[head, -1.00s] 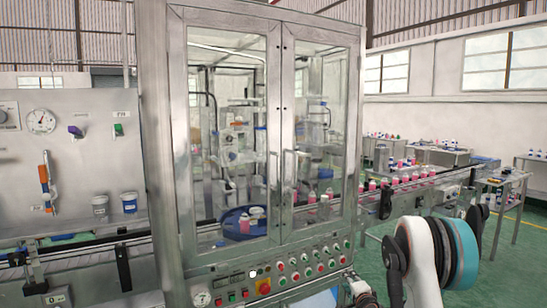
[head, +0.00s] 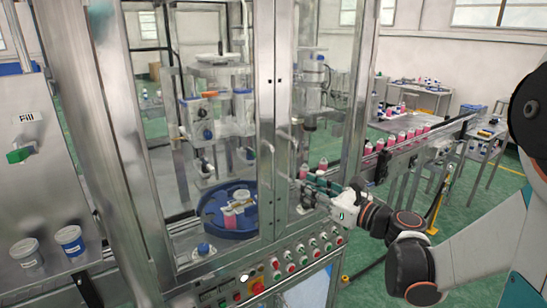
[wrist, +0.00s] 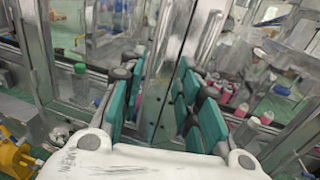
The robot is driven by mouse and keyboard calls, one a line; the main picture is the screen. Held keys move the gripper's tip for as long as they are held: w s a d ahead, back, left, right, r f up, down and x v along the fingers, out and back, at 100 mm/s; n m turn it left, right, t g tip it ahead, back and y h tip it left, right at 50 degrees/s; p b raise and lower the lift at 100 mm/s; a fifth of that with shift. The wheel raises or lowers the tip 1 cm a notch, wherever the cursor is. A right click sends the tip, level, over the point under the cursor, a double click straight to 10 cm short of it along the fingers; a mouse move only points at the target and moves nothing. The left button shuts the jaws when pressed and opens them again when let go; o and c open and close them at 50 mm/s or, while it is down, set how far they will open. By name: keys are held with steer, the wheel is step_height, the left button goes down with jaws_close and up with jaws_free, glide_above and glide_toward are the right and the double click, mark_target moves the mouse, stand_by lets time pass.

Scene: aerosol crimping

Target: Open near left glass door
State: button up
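The near left glass door (head: 170,130) is a metal-framed glass panel on the front of the machine cabinet and looks shut. Its vertical bar handle (head: 269,165) is by the seam with the right door (head: 318,110). My gripper (head: 314,188) is in front of the right door's lower part, to the right of that handle. In the wrist view my gripper (wrist: 166,88) is open, with teal pads apart and nothing held between them. The door seam shows between the fingers. A bar handle (wrist: 206,38) stands beyond the right finger. Contact with either handle cannot be told.
A control panel (head: 285,268) with several buttons sits below the doors. A conveyor (head: 425,140) with pink bottles runs off to the right. A grey panel with a Fill valve (head: 22,155) stands at left. A blue turntable (head: 212,215) is inside the cabinet.

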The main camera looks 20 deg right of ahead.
mark_target(274, 171)
steer(key=b+x, duration=0.1)
steer(key=x, duration=1.2)
steer(key=shift+w+a, duration=0.2)
steer(key=shift+w, duration=0.05)
jaws_close()
